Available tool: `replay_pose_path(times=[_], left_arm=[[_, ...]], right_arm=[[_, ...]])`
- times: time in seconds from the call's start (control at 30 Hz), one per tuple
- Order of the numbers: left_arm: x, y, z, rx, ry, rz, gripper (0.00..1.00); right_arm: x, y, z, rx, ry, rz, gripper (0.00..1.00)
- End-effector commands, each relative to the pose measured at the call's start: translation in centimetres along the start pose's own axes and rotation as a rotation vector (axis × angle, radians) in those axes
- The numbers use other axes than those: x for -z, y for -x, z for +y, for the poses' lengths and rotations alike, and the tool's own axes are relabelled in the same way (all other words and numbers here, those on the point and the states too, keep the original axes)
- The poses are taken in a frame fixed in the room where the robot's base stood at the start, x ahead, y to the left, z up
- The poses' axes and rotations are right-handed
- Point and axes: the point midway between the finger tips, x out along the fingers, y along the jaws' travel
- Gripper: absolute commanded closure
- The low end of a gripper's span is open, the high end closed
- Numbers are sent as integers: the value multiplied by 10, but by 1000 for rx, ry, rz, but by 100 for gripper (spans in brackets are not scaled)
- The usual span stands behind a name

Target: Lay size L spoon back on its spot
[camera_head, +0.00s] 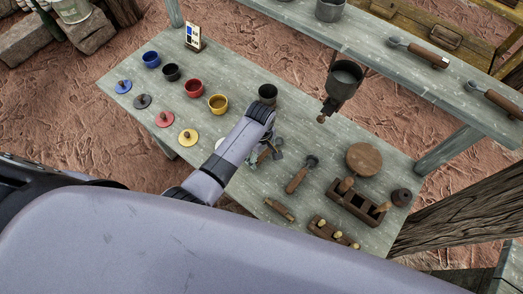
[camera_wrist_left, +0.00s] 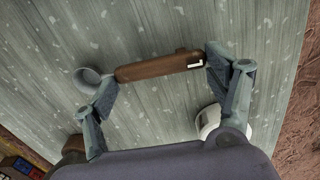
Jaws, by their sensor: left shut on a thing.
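The size L spoon (camera_wrist_left: 160,67) shows in the left wrist view, with a brown wooden handle, a white L-like mark near its right end and a grey round bowl at its left end. My left gripper (camera_wrist_left: 163,82) is shut on it, with the handle between the widely spaced fingers. The grey-green tabletop lies behind the spoon; its height above the wood is hard to judge. In the head view my left gripper (camera_head: 268,152) is over the middle of the table (camera_head: 235,95), and the spoon is mostly hidden there. My right gripper is not in view.
Another wooden-handled tool (camera_head: 300,176) and a short wooden piece (camera_head: 280,209) lie right of the gripper. Behind are a dark cup (camera_head: 267,94) and a hanging grinder-like vessel (camera_head: 342,83). A wooden rack (camera_head: 355,202) stands right; coloured cups and lids stand left.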

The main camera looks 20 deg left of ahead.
Motion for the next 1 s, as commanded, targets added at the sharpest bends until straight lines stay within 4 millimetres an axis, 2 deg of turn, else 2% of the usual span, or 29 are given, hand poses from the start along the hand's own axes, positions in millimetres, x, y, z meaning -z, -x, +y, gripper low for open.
replay_pose_path(times=[0.57, 0.6, 0.9, 1.0], left_arm=[[0, -3, 0, 0, 0, 0, 44], [0, -3, 0, 0, 0, 0, 20], [0, -3, 0, 0, 0, 0, 0], [0, -3, 0, 0, 0, 0, 0]], right_arm=[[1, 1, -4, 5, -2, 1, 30], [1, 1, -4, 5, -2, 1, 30], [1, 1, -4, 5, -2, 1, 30], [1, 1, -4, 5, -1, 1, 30]])
